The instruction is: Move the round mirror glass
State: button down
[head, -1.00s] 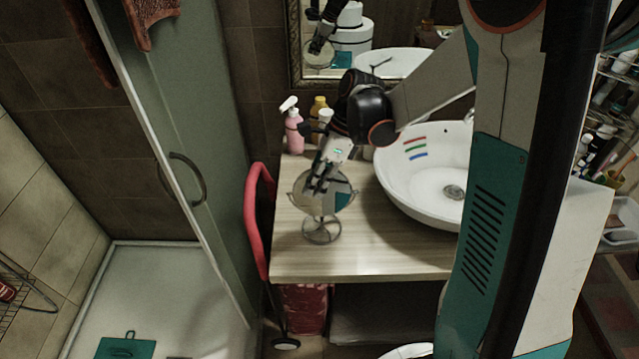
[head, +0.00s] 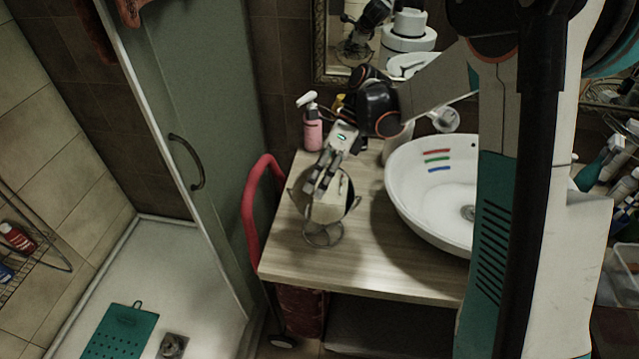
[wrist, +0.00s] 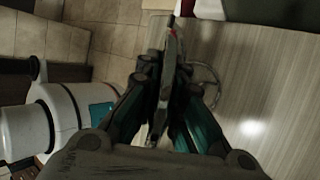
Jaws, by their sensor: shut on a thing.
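The round mirror glass (head: 341,207) sits in its wire stand (head: 323,236) on the wooden counter (head: 390,262), left of the basin. My gripper (head: 320,184) reaches down from above and is shut on the upper part of the glass. The fingers cover part of its face. In the wrist view the glass (wrist: 173,50) shows nearly edge-on between my gripper's fingers (wrist: 168,85). The wire of the stand (wrist: 208,78) shows faintly to its right. How the glass meets its side pivots is too small to tell.
A white basin (head: 412,203) stands right of the mirror. A pink pump bottle (head: 312,131) stands behind it. A red curved handle (head: 251,212) runs along the counter's left edge, beside the shower door (head: 205,150). The counter front is clear.

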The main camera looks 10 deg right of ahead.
jog(key=c, duration=1.7)
grip_release()
jog(key=v, duration=0.7)
jog(key=shift+r, duration=0.2)
jog(key=shift+w+d, duration=0.1)
jog(key=shift+w, duration=0.05)
